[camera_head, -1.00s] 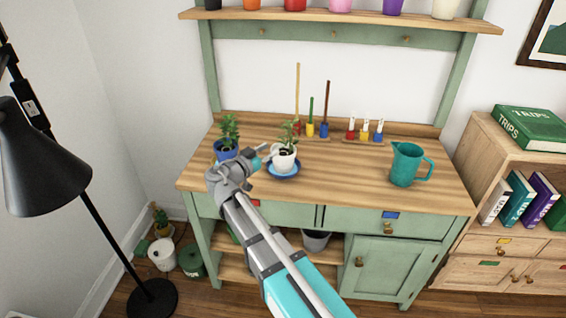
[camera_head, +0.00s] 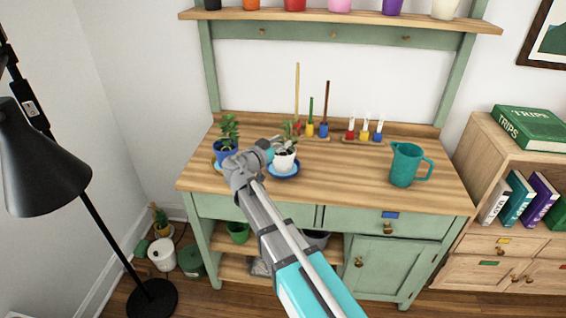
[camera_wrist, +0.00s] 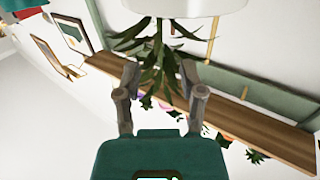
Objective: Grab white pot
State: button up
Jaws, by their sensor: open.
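The white pot (camera_head: 284,160) holds a small green plant and stands upright on a blue saucer (camera_head: 284,173) on the wooden bench top. My gripper (camera_head: 274,147) is at the left side of the white pot, near its rim and plant. In the wrist view, which looks upside down, my gripper (camera_wrist: 160,72) has its two fingers apart, with leaves showing between them. The white pot (camera_wrist: 185,6) is at the top edge there, partly cut off. I cannot tell whether a finger touches the pot or leaves.
A blue pot (camera_head: 225,152) with a plant stands just left of my gripper. A teal pitcher (camera_head: 405,165) stands at the right, and small tools in coloured holders line the back. The bench between white pot and pitcher is clear. A black lamp (camera_head: 45,160) stands at the left.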

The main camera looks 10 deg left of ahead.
aim_at(290, 136)
jog(key=shift+x, duration=2.25)
grip_shut()
